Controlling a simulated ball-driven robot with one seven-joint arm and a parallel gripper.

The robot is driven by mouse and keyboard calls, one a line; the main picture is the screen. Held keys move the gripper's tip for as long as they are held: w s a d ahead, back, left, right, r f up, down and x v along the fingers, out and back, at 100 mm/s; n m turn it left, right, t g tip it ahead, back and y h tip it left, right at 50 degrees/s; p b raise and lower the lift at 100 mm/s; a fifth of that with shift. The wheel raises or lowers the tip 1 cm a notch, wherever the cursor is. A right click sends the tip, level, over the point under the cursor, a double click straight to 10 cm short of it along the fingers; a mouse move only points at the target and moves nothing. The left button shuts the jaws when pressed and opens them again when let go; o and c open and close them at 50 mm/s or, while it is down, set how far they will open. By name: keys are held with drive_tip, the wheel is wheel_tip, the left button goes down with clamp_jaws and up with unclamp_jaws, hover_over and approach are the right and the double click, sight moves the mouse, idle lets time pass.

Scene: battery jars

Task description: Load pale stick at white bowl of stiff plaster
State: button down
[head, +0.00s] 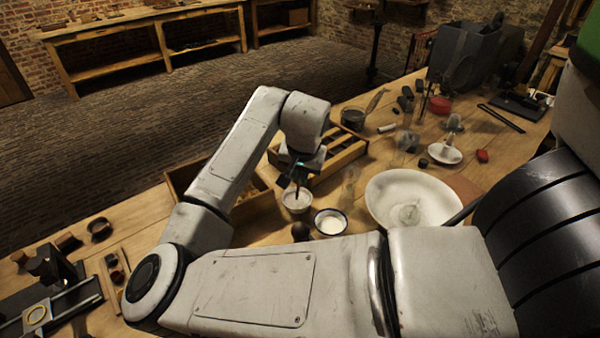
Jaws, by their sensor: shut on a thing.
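My gripper (297,178) points down over a small white bowl (297,208) near the middle of the bench. It is shut on a thin stick (297,191), which looks dark in this light and hangs down toward the bowl. The stick's lower end meets the bowl's opening in the picture; I cannot tell whether it touches what is inside. A second small bowl (330,231), white inside with a dark rim, stands just to the right and nearer. The fingers are small and partly in shadow.
A large white basin (384,190) with a clear glass thing in it stands to the right. A wooden divided box (340,160) lies behind the gripper. A dark round object (300,231) sits by the small bowls. Glassware and jars crowd the right rear.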

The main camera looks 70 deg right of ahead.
wheel_tip(320, 180, up, 7)
drive_tip(key=p, duration=0.6)
idle(0.4)
drive_tip(key=shift+f, duration=0.1)
idle(0.7)
